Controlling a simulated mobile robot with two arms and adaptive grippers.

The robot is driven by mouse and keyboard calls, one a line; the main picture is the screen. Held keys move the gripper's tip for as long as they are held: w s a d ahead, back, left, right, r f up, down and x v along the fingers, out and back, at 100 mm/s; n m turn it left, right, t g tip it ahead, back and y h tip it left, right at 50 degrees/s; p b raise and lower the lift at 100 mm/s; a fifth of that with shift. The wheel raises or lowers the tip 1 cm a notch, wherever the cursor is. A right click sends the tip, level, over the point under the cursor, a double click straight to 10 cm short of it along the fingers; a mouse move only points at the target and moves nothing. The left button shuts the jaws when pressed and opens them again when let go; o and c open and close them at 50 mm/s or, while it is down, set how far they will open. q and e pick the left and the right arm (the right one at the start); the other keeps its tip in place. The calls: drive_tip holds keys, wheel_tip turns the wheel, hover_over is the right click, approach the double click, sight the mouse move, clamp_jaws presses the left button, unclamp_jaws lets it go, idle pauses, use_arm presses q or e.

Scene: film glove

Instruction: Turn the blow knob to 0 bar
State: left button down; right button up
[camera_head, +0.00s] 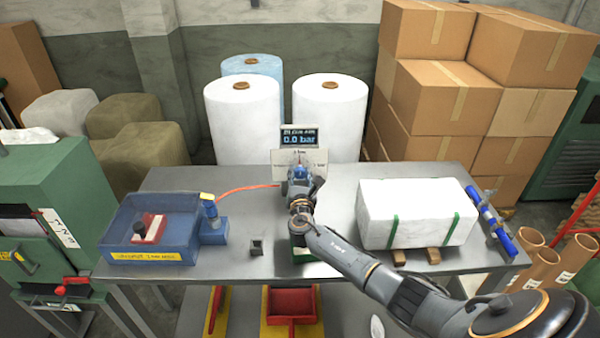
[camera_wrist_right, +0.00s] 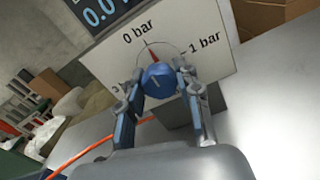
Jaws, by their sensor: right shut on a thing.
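The blue blow knob (camera_wrist_right: 158,80) sits on a white dial plate (camera_wrist_right: 207,27) in the right wrist view. A red pointer (camera_wrist_right: 153,57) above the knob points toward the "0 bar" mark. The display (camera_head: 299,137) above the plate reads 0.0 bar in the head view. My right gripper (camera_wrist_right: 160,88) has one finger on each side of the knob and is shut on it. In the head view my right gripper (camera_head: 300,180) covers most of the knob and the lower part of the plate. My left gripper is not in view.
The grey table (camera_head: 330,205) carries a blue bin (camera_head: 120,222) at left with a red and black item inside. A white wrapped block (camera_head: 415,205) with green straps stands close to my right forearm. A blue tube (camera_head: 492,222) lies at the right edge. White rolls (camera_head: 243,120) stand behind.

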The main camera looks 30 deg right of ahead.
drive_tip(key=shift+f, duration=0.1)
idle(0.4)
drive_tip(key=o, duration=1.2)
drive_tip(key=shift+s, duration=0.1)
drive_tip(key=v, duration=1.2)
